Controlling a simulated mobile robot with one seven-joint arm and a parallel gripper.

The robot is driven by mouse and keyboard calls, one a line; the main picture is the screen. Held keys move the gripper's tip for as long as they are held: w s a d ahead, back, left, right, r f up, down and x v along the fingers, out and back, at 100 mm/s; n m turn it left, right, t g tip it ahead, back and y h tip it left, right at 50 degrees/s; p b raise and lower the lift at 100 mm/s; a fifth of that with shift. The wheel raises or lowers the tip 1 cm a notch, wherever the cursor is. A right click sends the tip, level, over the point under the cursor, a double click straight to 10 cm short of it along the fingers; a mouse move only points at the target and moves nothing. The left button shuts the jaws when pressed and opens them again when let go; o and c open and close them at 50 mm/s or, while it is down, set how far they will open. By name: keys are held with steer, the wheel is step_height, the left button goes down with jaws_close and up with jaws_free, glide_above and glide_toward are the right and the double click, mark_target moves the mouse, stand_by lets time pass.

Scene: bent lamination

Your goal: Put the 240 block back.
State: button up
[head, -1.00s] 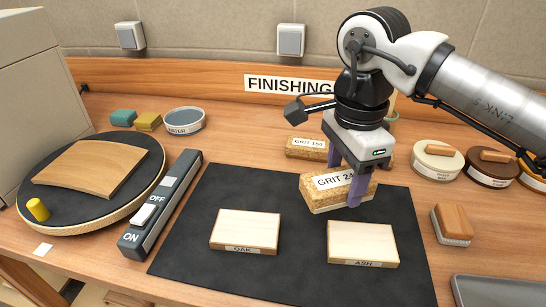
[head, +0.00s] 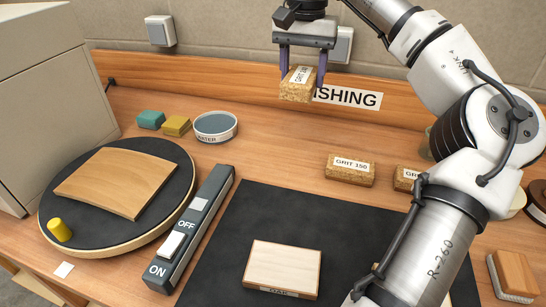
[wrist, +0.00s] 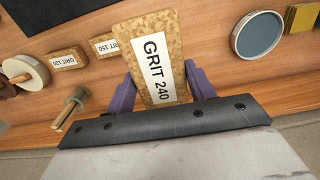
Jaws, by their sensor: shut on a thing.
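The 240 block is a cork block with a white label. In the wrist view the block (wrist: 152,50) reads GRIT 240 and sits between the purple fingers of my gripper (wrist: 160,90). In the head view the block (head: 298,85) hangs from my gripper (head: 301,68), raised in front of the back board, well above the bench. My gripper is shut on it. A GRIT 150 block (head: 350,169) stands on the bench below and to the right. Another cork block (head: 407,178), partly hidden by my arm, stands right of it; the wrist view shows a GRIT 120 block (wrist: 68,60).
A water dish (head: 215,127) and yellow and teal sponges (head: 176,126) stand left of the cork blocks. Open bench lies between the dish and the GRIT 150 block. A black mat (head: 240,235) with the oak piece (head: 284,265) lies in front. My arm hides the right side.

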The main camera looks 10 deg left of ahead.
mark_target(295, 162)
steer(key=shift+w+a+f, duration=0.1)
steer(key=shift+w+f, duration=0.05)
steer(key=shift+f, duration=0.1)
step_height(295, 162, down, 19)
steer(key=shift+f+p, duration=0.2)
steer(key=shift+p, duration=0.55)
steer(key=shift+f, duration=0.1)
steer(key=shift+f, duration=0.15)
steer(key=o, duration=1)
steer(key=shift+c, duration=0.2)
step_height(295, 162, up, 13)
steer(key=b, duration=0.1)
steer(key=shift+f, duration=0.2)
